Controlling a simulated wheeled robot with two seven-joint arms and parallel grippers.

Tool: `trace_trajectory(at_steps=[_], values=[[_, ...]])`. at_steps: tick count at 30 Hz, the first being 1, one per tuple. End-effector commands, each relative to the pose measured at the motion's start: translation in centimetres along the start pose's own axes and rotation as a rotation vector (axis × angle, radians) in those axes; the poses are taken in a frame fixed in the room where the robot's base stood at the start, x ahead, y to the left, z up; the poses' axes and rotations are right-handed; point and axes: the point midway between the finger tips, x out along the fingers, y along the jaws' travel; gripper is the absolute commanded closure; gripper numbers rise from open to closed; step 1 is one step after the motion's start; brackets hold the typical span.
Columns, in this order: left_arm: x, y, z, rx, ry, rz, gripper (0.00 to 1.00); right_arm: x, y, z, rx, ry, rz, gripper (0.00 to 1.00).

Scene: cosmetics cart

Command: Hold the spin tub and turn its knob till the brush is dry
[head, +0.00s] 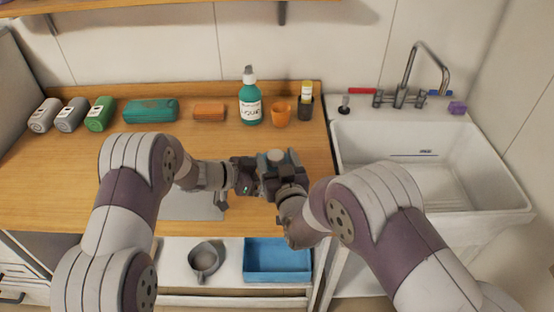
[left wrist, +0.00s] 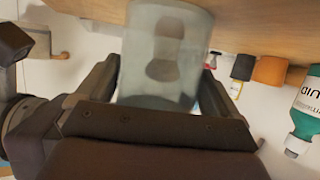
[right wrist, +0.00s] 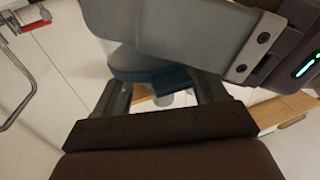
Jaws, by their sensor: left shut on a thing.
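The spin tub (left wrist: 185,85) is a cloudy, see-through cylinder between the fingers of my left gripper (left wrist: 165,95), which is shut on it. A dark, blurred shape, perhaps the brush (left wrist: 168,45), shows through its wall. In the head view the tub's grey-teal top (head: 275,156) shows above the grippers, over the counter's front part. My left gripper (head: 250,177) comes from the left. My right gripper (head: 284,178) is close in front of the tub. In the right wrist view its fingers stand apart around a blue part (right wrist: 150,76) and a small pale piece (right wrist: 163,98); I cannot tell whether they touch.
Several rolled or folded towels (head: 150,110) lie at the back left. A white sink (head: 425,165) is right. A blue tray (head: 278,258) sits below.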

Motion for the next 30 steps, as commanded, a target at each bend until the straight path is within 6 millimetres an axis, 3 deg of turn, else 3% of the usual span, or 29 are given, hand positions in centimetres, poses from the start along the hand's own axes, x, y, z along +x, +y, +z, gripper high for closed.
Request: trace_trajectory(at_steps=[9, 21, 25, 30], values=[[0.0, -0.1, 0.0, 0.000, 0.001, -0.002, 0.48, -0.6, 0.0, 0.0, 0.000, -0.002, -0.001, 0.29], [0.0, -0.1, 0.0, 0.000, 0.001, -0.002, 0.48, -10.0, -0.1, 0.1, 0.000, -0.003, -0.002, 0.29], [0.0, -0.1, -0.1, 0.000, 0.001, -0.002, 0.48, -11.6, 0.0, 0.0, 0.000, 0.000, -0.001, 0.29], [0.0, -0.1, -0.1, 0.000, 0.001, -0.002, 0.48, -12.1, 0.0, 0.0, 0.000, -0.001, 0.000, 0.29]])
